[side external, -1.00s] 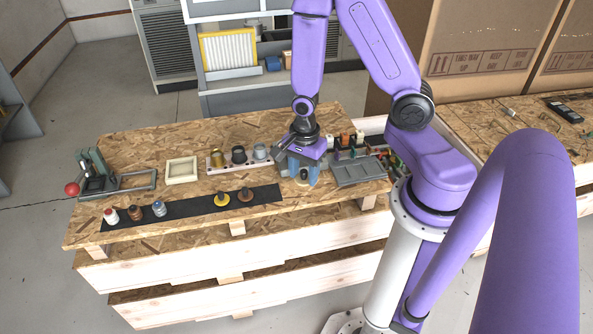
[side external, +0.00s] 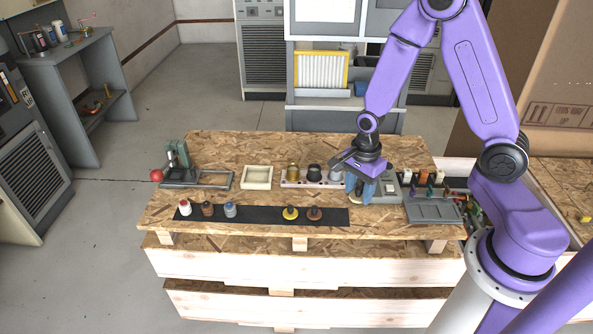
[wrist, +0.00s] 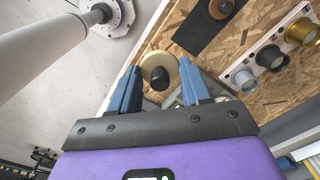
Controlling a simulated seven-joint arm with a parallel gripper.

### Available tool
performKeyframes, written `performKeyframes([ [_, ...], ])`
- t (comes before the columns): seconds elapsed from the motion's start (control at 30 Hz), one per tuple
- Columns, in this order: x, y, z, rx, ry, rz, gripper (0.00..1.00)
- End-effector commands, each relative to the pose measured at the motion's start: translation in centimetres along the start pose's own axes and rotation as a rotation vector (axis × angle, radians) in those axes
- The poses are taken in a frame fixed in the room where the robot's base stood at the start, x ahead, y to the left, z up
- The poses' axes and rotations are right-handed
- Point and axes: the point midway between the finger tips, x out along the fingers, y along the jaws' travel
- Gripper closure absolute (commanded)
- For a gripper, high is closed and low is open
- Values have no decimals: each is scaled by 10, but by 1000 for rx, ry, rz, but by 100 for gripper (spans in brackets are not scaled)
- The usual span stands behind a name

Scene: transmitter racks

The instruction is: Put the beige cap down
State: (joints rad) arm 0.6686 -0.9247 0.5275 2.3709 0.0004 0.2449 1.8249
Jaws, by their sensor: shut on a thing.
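My gripper (side external: 361,194) is low over the wooden bench, just right of the cup rail, with its blue fingers pointing down. In the wrist view, the beige cap (wrist: 151,62), a pale disc with a dark knob, sits between the two blue fingertips (wrist: 159,74), and the gripper is shut on it. In the side view the fingers hide the cap, and I cannot tell whether it touches anything beneath. A black mat (side external: 262,215) lies along the bench front, with several caps on it. Its right end is bare.
The rail (side external: 304,183) holds gold, black and silver cups. A grey device (side external: 389,189) stands close right of my gripper, and a grey panel (side external: 432,212) lies beyond it. A pale square tray (side external: 257,177) and a red-knobbed fixture (side external: 196,179) stand left. Bare board surrounds the tray.

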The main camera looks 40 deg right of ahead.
Motion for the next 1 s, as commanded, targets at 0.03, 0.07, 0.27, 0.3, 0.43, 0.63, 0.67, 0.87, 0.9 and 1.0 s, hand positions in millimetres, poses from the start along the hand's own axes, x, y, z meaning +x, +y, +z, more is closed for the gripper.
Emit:
performKeyframes([
  [0.03,-2,-13,1,0,-1,-2,82],
  [0.07,-3,-20,1,2,-1,-3,82],
  [0.27,-14,-64,-2,-1,0,-2,82],
  [0.3,-16,-72,-2,-1,0,-1,82],
  [0.43,-24,-96,-6,-3,0,0,82],
  [0.63,-37,-126,-15,-4,0,1,82],
  [0.67,-39,-129,-16,-5,0,2,82],
  [0.87,-46,-141,-22,-7,-1,4,82],
  [0.9,-46,-143,-23,-6,-1,5,82],
  [1.0,-44,-150,-24,-6,-1,6,82],
])
